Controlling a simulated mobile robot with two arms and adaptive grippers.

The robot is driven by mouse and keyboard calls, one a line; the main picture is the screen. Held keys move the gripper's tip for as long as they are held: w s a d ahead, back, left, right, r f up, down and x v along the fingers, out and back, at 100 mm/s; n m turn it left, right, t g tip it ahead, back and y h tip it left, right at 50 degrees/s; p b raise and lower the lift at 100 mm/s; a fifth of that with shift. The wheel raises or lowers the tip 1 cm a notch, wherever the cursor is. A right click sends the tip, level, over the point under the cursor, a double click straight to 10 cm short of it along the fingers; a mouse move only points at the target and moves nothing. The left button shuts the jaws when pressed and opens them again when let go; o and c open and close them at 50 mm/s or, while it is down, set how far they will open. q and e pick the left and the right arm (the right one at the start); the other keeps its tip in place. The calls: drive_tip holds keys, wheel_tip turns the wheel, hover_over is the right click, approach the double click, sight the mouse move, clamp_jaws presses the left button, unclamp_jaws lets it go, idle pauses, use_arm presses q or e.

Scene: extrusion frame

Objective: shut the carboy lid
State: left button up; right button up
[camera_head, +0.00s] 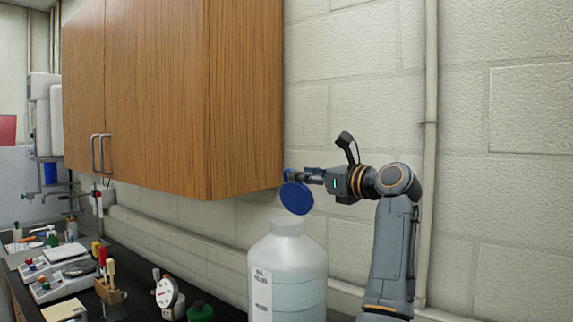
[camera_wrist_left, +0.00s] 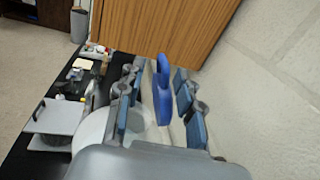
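The white carboy (camera_head: 288,262) stands on the bench below the cabinet, with a label on its front. Its blue lid (camera_head: 296,198) is tipped up, a round disc standing steeply above the neck. My left gripper (camera_head: 300,176) is level with the lid's upper part, with its fingers partly hidden behind it. In the left wrist view the blue lid (camera_wrist_left: 162,92) stands edge-on between the open fingers (camera_wrist_left: 157,108), with a gap on each side. The white carboy body shows below. My right gripper is in neither view.
A wooden wall cabinet (camera_head: 170,95) hangs just left of the gripper and above the bench. A vertical pipe (camera_head: 430,130) runs down the wall at right. Scales (camera_head: 62,272), a tool holder (camera_head: 110,292) and a green-capped jar (camera_head: 200,311) crowd the bench at left.

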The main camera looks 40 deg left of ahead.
sight(286, 170)
use_arm(q)
drive_tip(key=a+p, duration=0.1)
drive_tip(key=a, duration=0.3)
drive_tip(key=w+a+p, duration=0.1)
drive_tip(key=a, duration=0.1)
drive_tip(key=shift+a+p, duration=0.15)
drive_tip(key=shift+p, duration=0.15)
drive_tip(key=shift+a, duration=0.5)
drive_tip(key=shift+f, duration=0.1)
drive_tip(key=c, duration=0.6)
clamp_jaws()
